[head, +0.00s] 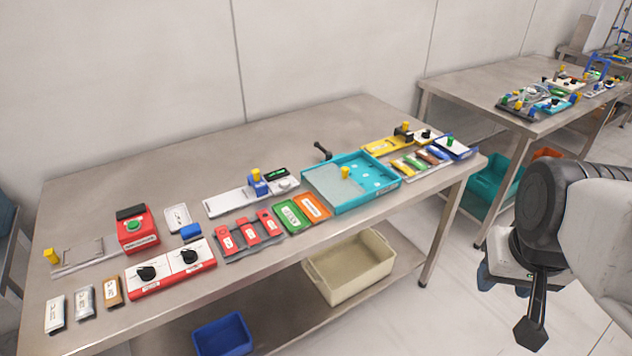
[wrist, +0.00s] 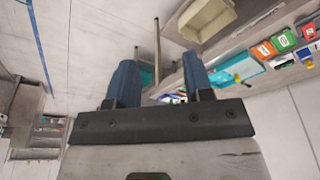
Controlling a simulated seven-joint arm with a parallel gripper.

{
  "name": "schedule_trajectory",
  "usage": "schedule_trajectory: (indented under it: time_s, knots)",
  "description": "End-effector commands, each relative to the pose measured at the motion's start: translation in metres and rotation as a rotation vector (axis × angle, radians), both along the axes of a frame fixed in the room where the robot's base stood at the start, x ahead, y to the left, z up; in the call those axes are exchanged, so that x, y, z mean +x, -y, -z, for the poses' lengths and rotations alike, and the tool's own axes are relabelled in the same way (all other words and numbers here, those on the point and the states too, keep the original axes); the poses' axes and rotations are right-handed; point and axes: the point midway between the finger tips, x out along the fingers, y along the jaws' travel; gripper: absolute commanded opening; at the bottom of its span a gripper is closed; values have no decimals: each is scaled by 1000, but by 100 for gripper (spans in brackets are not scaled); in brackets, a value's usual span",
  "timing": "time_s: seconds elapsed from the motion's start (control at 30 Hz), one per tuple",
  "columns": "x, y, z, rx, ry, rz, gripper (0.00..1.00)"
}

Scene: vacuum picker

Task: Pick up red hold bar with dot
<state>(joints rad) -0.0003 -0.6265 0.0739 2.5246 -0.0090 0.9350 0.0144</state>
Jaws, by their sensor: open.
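Three red bars with white labels lie side by side in a dark grey holder (head: 262,247) near the front edge of the table: a left one (head: 226,240), a middle one (head: 248,230) and a right one (head: 269,221). The labels are too small to tell which bar has a dot. A red piece (wrist: 308,32) shows at the right edge of the wrist view. My gripper (head: 504,287) is at the right of the head view, off the table's right end and far from the bars. In the wrist view its blue fingers (wrist: 160,78) are apart with nothing between them.
Left of the bars is a red box with two black knobs (head: 170,267). Right of them are green (head: 292,214) and orange (head: 313,206) cards, then a teal tray (head: 384,190). A blue-and-white fixture (head: 233,200) stands behind. The table's back left (head: 130,165) is bare.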

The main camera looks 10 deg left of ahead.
Motion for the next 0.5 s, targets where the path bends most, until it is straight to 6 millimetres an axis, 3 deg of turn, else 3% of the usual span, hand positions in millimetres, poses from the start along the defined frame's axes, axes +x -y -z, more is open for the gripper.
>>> schedule_trajectory:
  time_s: [0.27, 0.5]
  knots:
    - [41, -26, 1, 6, 11, -88, 47]
    - [98, -74, 9, 17, 33, -213, 47]
